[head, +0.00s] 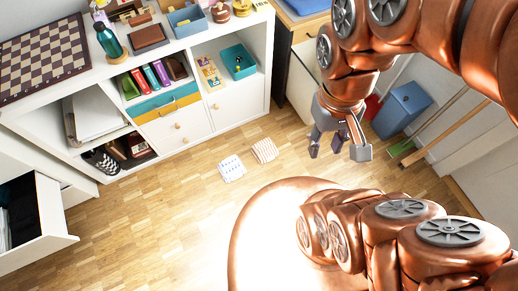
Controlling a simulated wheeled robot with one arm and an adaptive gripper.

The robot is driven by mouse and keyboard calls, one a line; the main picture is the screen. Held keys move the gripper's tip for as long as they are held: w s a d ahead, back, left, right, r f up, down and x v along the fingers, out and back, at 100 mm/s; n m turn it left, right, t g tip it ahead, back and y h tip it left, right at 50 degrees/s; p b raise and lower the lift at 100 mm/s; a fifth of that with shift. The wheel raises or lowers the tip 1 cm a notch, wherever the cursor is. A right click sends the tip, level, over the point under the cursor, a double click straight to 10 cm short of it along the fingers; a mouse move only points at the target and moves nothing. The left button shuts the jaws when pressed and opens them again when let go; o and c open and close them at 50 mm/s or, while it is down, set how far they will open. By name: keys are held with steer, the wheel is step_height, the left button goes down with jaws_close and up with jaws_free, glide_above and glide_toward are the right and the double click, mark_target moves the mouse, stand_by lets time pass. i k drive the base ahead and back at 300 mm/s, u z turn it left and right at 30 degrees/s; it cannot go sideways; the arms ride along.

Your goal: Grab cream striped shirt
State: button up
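A small folded cloth with cream and reddish stripes (264,150), which looks like the cream striped shirt, lies flat on the wooden floor in front of the white shelf unit. A second folded cloth, white with a bluish pattern (231,168), lies just left of it, close by. My gripper (337,150) hangs to the right of the striped cloth with its fingers spread apart. Nothing shows between the fingers, and it is apart from both cloths.
The white shelf unit (237,110) stands behind the cloths, holding books, boxes and shoes. An open white drawer (42,228) with dark contents juts out at lower left. A blue bin (402,108) stands at right beside broom-like handles. The floor left of the cloths is clear.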

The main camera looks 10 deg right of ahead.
mark_target(264, 151)
steer(key=z, duration=1.7)
steer(key=k, duration=1.1)
steer(key=u, duration=1.75)
steer(key=i, duration=0.5)
